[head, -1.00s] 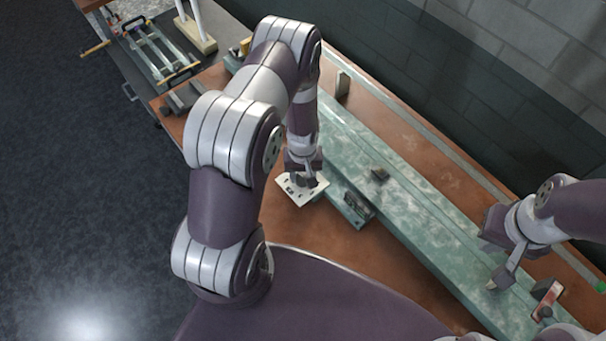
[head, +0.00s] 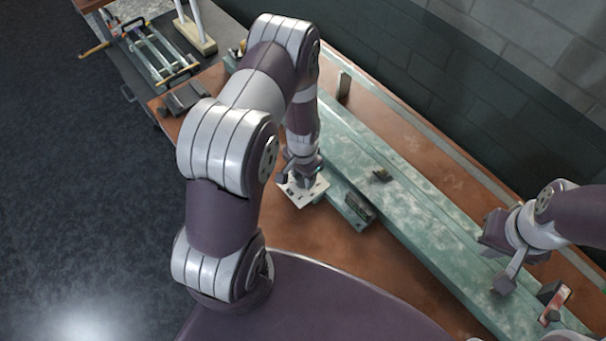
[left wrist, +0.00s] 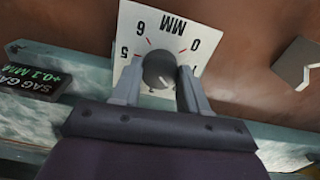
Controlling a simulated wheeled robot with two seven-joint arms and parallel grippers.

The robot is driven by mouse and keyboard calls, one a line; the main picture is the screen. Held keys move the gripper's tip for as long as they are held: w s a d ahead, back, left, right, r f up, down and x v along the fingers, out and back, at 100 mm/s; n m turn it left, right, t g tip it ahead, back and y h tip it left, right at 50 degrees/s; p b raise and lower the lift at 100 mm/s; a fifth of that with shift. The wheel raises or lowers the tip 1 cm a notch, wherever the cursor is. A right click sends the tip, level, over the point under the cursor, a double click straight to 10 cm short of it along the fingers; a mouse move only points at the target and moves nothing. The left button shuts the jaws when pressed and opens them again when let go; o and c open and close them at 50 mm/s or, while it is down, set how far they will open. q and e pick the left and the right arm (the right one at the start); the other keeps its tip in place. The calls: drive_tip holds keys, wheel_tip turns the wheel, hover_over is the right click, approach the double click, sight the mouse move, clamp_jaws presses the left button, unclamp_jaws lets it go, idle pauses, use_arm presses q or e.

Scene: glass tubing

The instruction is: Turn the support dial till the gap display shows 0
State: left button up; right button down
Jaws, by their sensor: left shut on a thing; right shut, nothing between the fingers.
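The support dial is a round grey knob (left wrist: 159,70) on a white plate (left wrist: 130,22) marked MM with numbers such as 5, 6, 0 and 1. In the left wrist view my left gripper (left wrist: 158,85) has its two fingers closed around the knob. The gap display (left wrist: 35,80) is a dark box at the left with green digits reading +0.1 MM. In the head view the white plate (head: 303,194) lies under my left gripper (head: 300,178). My right gripper (head: 503,282) is shut and empty over the green bench at the right.
A long green mottled beam (head: 405,205) runs across the brown table (head: 300,240). A red and white piece (head: 553,303) stands near my right gripper. A rack (head: 155,50) lies at the back left.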

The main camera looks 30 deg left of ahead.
use_arm(q)
drive_tip(key=shift+w+r+m, duration=0.2)
drive_tip(key=shift+w+m, duration=0.1)
drive_tip(key=shift+m, duration=0.3)
drive_tip(key=o, duration=0.9)
drive_tip(key=shift+o, duration=0.8)
drive_tip(key=shift+s, duration=0.2)
drive_tip(key=shift+r, duration=0.25)
wheel_tip(320, 180, up, 12)
drive_tip(key=b, duration=0.2)
